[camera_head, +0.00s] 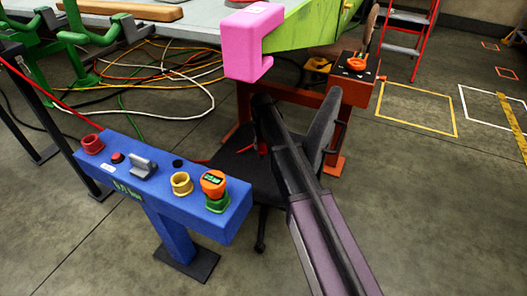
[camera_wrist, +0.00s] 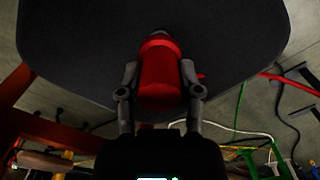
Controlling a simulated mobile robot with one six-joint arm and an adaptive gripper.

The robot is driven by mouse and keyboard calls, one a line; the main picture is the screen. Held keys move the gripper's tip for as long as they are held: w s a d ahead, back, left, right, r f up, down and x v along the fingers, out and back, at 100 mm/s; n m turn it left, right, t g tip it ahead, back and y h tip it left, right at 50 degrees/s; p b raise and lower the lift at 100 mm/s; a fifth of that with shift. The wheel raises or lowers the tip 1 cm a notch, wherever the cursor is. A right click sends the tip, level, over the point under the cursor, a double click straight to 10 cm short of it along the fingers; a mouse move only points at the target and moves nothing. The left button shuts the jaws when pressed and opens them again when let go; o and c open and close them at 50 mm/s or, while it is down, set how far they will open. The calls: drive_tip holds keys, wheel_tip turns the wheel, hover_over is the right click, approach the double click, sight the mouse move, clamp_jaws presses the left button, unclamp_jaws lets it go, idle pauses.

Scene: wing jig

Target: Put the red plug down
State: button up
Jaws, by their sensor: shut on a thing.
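The red plug (camera_wrist: 160,75) sits between the two fingers of my gripper (camera_wrist: 160,82) in the wrist view, with a dark tip at its far end. The fingers are shut on its sides. A dark chair seat (camera_wrist: 90,45) fills the view behind the plug; I cannot tell whether they touch. In the head view my gripper (camera_head: 264,142) is over the dark office chair (camera_head: 245,175), mostly hidden by my arm, and only a sliver of red shows there.
A blue stand (camera_head: 150,190) at the left carries a red ring (camera_head: 92,143), a yellow ring (camera_head: 181,183), and an orange device (camera_head: 213,183) on a green ring. A pink clamp (camera_head: 245,45) and an orange-red stand (camera_head: 355,90) are behind. Cables (camera_head: 165,110) lie on the floor.

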sight(262, 151)
drive_tip(key=shift+f+b, duration=1.8)
drive_tip(key=shift+f, duration=0.15)
drive_tip(key=o, duration=1.1)
wheel_tip(262, 151, up, 12)
drive_tip(key=p, duration=1.2)
drive_tip(key=shift+r, duration=0.2)
